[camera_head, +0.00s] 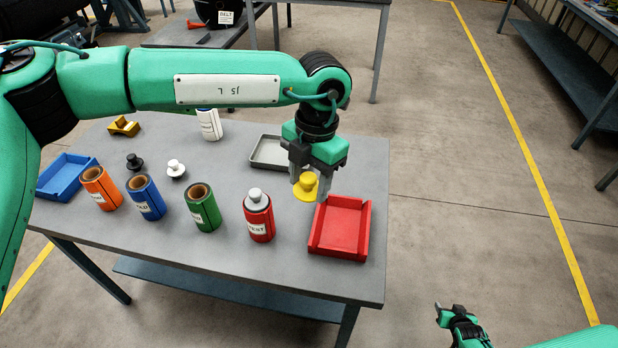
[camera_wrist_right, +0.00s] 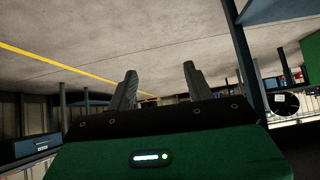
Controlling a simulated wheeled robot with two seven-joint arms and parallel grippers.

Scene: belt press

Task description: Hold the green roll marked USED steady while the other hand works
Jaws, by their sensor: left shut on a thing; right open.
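The green roll (camera_head: 203,208) stands upright on the grey table (camera_head: 285,275), its brown core open at the top. Its white label is too small to read clearly. My left gripper (camera_head: 308,184) is shut on a yellow knobbed plug (camera_head: 306,187) above the table, near the red tray and well right of the green roll. My right gripper (camera_head: 451,318) is open and empty, low beyond the table's right side. Its two fingers also show apart in the right wrist view (camera_wrist_right: 159,78). Neither gripper touches the green roll.
An orange roll (camera_head: 100,188), a blue roll (camera_head: 146,197) and a white-plugged red roll (camera_head: 259,217) stand beside the green one. Black (camera_head: 134,162) and white (camera_head: 176,169) plugs stand behind. A red tray (camera_head: 340,228), grey tray (camera_head: 268,152) and blue tray (camera_head: 66,177) edge the group.

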